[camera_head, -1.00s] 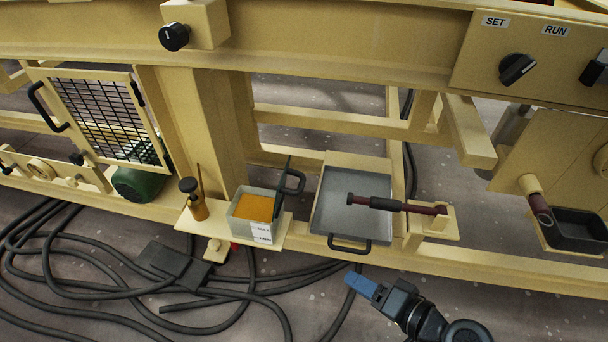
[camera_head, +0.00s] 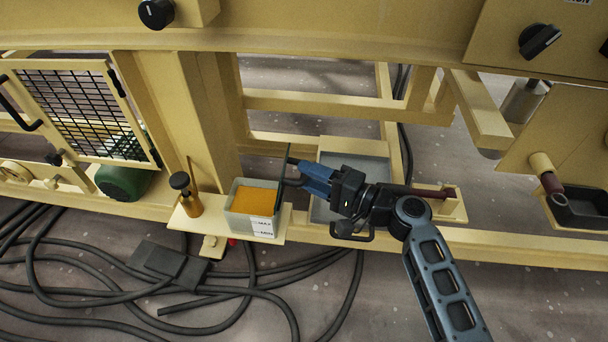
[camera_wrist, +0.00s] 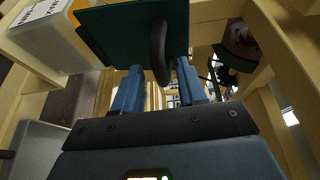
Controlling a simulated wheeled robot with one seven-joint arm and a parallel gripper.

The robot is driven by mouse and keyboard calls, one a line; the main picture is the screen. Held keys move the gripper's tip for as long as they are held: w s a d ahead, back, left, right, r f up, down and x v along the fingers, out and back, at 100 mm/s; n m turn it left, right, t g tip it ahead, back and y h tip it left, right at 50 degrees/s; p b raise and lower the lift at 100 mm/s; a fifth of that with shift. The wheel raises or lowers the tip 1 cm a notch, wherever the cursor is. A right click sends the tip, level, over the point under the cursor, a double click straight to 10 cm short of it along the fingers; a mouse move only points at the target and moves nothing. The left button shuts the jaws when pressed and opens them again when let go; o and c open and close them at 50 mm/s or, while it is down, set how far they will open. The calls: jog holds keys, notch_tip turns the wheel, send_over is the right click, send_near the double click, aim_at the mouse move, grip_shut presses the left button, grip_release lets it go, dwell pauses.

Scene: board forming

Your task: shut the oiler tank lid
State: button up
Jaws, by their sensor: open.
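The oiler tank (camera_head: 237,222) is a small grey box of orange oil with a MAX/MIN label, on a cream shelf. Its lid (camera_head: 284,172) is a dark plate standing upright, open, at the tank's right edge; in the wrist view the lid (camera_wrist: 125,30) looks dark green. My gripper (camera_head: 299,172) is open at the lid's right side, blue fingers pointing left. In the wrist view my gripper (camera_wrist: 160,72) has a finger on each side of the handle; contact cannot be told.
A grey tray (camera_head: 360,165) lies right of the tank, partly hidden under my gripper. A dark red bar (camera_head: 435,193) is behind my wrist. Black cables (camera_head: 110,285) lie on the floor.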

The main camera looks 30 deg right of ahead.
jog(key=shift+x, duration=0.95)
jog(key=shift+c, duration=0.2)
grip_shut()
